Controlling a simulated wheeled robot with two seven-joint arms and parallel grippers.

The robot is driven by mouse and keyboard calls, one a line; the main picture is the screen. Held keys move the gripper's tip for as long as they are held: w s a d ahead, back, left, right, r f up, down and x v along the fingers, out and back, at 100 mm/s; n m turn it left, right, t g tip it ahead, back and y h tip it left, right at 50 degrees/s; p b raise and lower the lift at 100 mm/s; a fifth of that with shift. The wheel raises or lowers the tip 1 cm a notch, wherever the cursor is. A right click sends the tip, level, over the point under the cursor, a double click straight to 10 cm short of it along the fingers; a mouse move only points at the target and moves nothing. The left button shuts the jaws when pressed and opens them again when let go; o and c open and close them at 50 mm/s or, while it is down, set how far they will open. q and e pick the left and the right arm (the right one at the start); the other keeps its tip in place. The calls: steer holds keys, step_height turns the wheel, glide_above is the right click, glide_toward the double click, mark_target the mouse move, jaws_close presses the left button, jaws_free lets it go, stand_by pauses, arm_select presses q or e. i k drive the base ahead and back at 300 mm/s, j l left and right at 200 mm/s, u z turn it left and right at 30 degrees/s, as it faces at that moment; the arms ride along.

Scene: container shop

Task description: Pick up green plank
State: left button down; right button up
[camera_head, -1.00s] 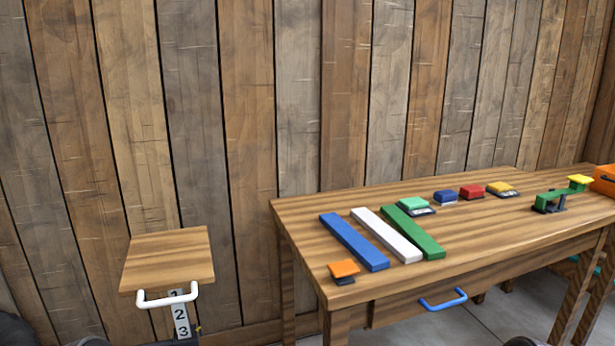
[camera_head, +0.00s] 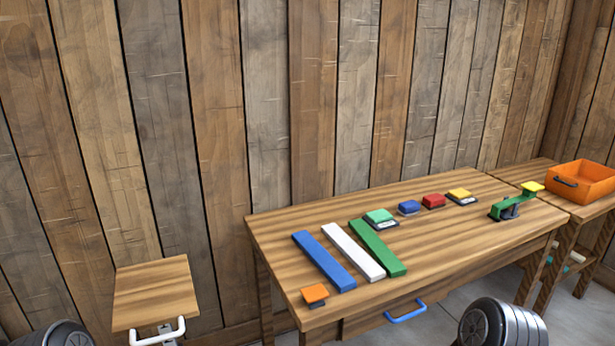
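The green plank (camera_head: 377,247) lies flat on the wooden table, at the right of a row of three planks. The white plank (camera_head: 353,251) is beside it, and the blue plank (camera_head: 323,261) is at the left of the row. A dark ribbed part of my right arm shows at the bottom right, and a similar part of my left arm at the bottom left. Neither gripper's fingers can be seen. Nothing touches the green plank.
The wooden table (camera_head: 440,245) also holds an orange block (camera_head: 314,293), a mint block (camera_head: 379,216), small blue, red and yellow blocks, and a green lever device (camera_head: 512,206). An orange crate (camera_head: 581,182) stands at far right. A small wooden stand (camera_head: 155,290) is at left.

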mark_target(388, 261)
steer(key=i+l, duration=0.1)
steer(key=l, duration=1)
steer(key=i+l, duration=0.15)
steer(key=l, duration=0.45)
steer(key=i+l, duration=0.1)
steer(key=l, duration=0.45)
steer(key=i+l, duration=0.1)
steer(key=l, duration=1)
steer(key=i, duration=0.05)
